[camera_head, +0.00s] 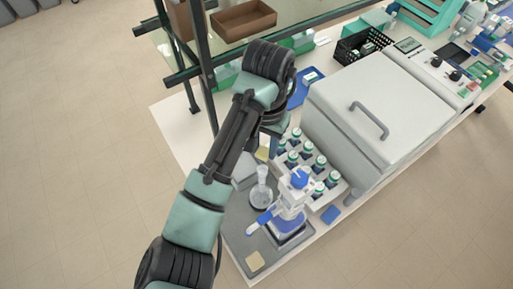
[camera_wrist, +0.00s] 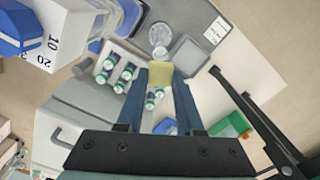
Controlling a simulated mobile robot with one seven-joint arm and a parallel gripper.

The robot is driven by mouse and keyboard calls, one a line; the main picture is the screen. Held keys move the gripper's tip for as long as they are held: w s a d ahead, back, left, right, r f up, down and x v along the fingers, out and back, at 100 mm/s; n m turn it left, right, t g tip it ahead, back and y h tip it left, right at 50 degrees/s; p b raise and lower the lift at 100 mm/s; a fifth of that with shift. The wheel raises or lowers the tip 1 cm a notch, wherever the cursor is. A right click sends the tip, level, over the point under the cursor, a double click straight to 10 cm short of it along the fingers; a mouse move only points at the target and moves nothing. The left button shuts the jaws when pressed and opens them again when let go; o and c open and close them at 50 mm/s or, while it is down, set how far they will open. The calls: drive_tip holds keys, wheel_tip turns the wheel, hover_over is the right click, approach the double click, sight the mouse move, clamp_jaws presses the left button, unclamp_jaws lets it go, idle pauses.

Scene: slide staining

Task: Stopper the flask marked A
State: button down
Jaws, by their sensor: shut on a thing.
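A clear glass flask (camera_head: 261,194) stands on the grey mat (camera_head: 236,218), left of a blue-and-white dispenser. It also shows near the top of the wrist view (camera_wrist: 160,37). I cannot read a mark on it. My gripper (camera_wrist: 160,78) is shut on a pale yellow piece (camera_wrist: 160,74), perhaps the stopper, held between its two blue fingers. In the head view this piece (camera_head: 262,154) shows just below my gripper, up the picture from the flask and apart from it. My arm hides part of the bench there.
The dispenser (camera_head: 290,208) stands close right of the flask. A rack of several green-capped vials (camera_head: 332,190) and a large grey lidded machine (camera_head: 365,110) are further right. A grey block (camera_head: 244,172) is left of the flask.

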drive_tip(key=shift+w+f+b, duration=0.15)
drive_tip(key=shift+f+b, duration=0.6)
drive_tip(key=shift+f, duration=0.1)
wheel_tip(320, 180, down, 2)
drive_tip(key=shift+f+b, duration=0.1)
drive_tip(key=shift+b, duration=1.1)
drive_tip(key=shift+f+b, duration=0.35)
drive_tip(key=shift+f, duration=0.5)
drive_tip(key=shift+f+p, duration=0.15)
drive_tip(key=shift+p, duration=0.35)
drive_tip(key=shift+f, duration=0.65)
drive_tip(key=shift+c, duration=2.3)
unclamp_jaws()
drive_tip(key=shift+o, duration=0.2)
